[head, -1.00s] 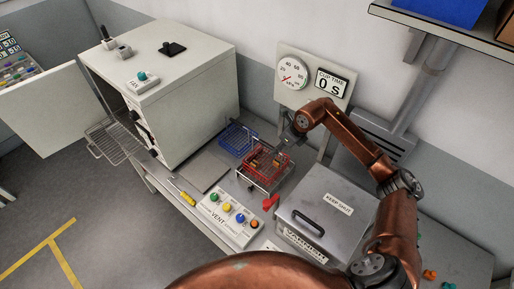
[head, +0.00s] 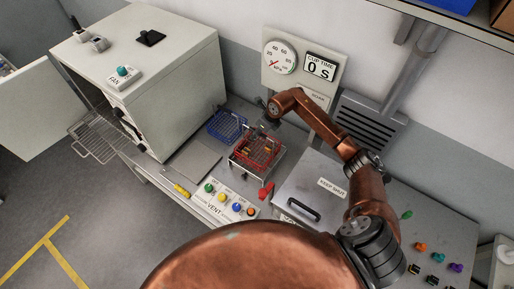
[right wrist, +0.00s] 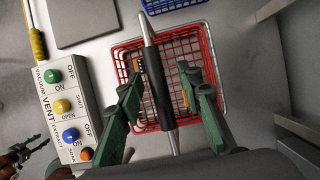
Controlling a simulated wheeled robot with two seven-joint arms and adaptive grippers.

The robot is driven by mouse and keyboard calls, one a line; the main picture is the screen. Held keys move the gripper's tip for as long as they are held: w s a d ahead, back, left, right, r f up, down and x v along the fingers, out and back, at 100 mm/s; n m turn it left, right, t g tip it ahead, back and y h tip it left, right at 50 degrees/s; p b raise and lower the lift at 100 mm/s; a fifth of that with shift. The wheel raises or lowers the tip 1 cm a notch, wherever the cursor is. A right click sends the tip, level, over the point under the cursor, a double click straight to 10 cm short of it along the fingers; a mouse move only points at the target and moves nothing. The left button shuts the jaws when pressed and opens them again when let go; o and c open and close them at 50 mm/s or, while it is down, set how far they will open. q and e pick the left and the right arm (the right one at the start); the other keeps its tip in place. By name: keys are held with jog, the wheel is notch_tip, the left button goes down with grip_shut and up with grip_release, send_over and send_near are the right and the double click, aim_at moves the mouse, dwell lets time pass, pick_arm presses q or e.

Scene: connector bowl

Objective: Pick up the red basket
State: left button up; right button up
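The red basket (head: 250,161) is a wire basket on the bench, with a few small brown and yellow pieces inside. It also shows in the right wrist view (right wrist: 213,62), with a grey bar handle with a black grip (right wrist: 158,85) across it. My right gripper (right wrist: 162,84) is over the basket, its two green fingers apart on either side of the grip with gaps visible. In the head view my right gripper (head: 268,125) is small and partly hidden by the basket and arm. A copper and dark gripper, seemingly my left (right wrist: 30,152), shows small at the lower left of the wrist view.
A blue wire basket (head: 226,126) stands just behind-left. The vent button box (head: 228,203), a yellow screwdriver (head: 181,190) and a red item (head: 266,190) lie in front. A lidded metal box (head: 311,190) is at right, the open-doored oven (head: 170,85) at left.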

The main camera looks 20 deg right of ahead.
jog(key=shift+s+r, duration=0.15)
jog(key=shift+s, duration=0.15)
jog(key=shift+w, duration=0.25)
jog(key=shift+c, duration=1.3)
jog(key=shift+s, duration=0.15)
jog(key=c, duration=0.6)
grip_shut()
pick_arm(q)
jog(key=shift+w, duration=0.15)
jog(key=shift+w+d, duration=0.15)
jog(key=shift+w, duration=0.15)
